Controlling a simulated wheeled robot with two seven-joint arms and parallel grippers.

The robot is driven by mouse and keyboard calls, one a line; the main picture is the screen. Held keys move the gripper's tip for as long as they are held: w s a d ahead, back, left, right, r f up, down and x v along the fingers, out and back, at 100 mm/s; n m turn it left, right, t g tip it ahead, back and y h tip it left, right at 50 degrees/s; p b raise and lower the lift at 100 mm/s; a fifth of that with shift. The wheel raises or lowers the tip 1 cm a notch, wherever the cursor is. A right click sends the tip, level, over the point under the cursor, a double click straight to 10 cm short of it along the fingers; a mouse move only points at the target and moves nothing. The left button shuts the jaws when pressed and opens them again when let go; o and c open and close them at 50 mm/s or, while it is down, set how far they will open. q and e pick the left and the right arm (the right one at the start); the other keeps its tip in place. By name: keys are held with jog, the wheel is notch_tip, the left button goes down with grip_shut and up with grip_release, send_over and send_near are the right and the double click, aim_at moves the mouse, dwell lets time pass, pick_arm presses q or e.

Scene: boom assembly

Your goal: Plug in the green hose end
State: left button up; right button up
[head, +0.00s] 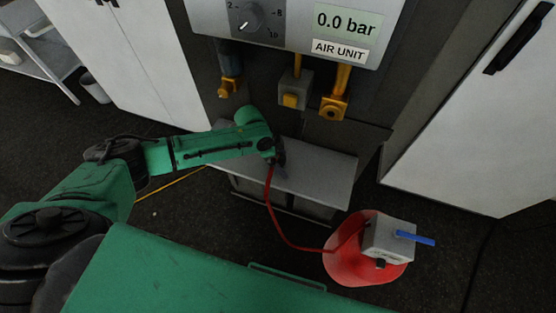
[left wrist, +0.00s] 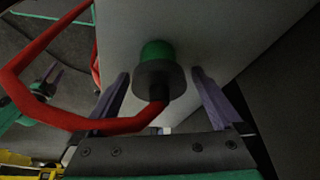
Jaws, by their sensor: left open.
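The green hose end (left wrist: 157,55) with its dark collar shows in the left wrist view against a pale grey surface. My left gripper (left wrist: 158,74) is open, with one finger on each side of the hose end and gaps visible between. In the head view my left gripper (head: 279,157) is over the grey bench, and the hose end is hidden there. The red hose (head: 275,217) runs from the gripper down to the red base on the floor. The air unit (head: 296,30) has several fittings below it, including a yellow one (head: 332,110). A gripper, apparently my right (left wrist: 52,78), shows small in the left wrist view.
The grey bench (head: 325,173) stands under the air unit. A grey box with a blue lever (head: 415,238) stands on the red base (head: 345,268) at the lower right. White cabinets (head: 470,120) stand on both sides. A yellow cable lies on the dark floor.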

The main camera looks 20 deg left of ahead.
aim_at(281, 159)
pick_arm(q)
jog(key=c, duration=1.3)
jog(key=shift+s+r+b, duration=0.2)
jog(key=shift+r+b, duration=0.1)
jog(key=shift+b, duration=0.1)
notch_tip(281, 159, up, 6)
jog(key=shift+b, duration=0.7)
jog(key=s+p, duration=0.1)
jog(key=s, duration=0.5)
jog(key=s+a+p, duration=0.1)
jog(key=s, duration=0.6)
jog(key=s+p, duration=0.1)
jog(key=s, duration=0.5)
jog(key=shift+s+a+r, duration=0.15)
jog(key=shift+s+r, duration=0.1)
jog(key=shift+s, duration=0.15)
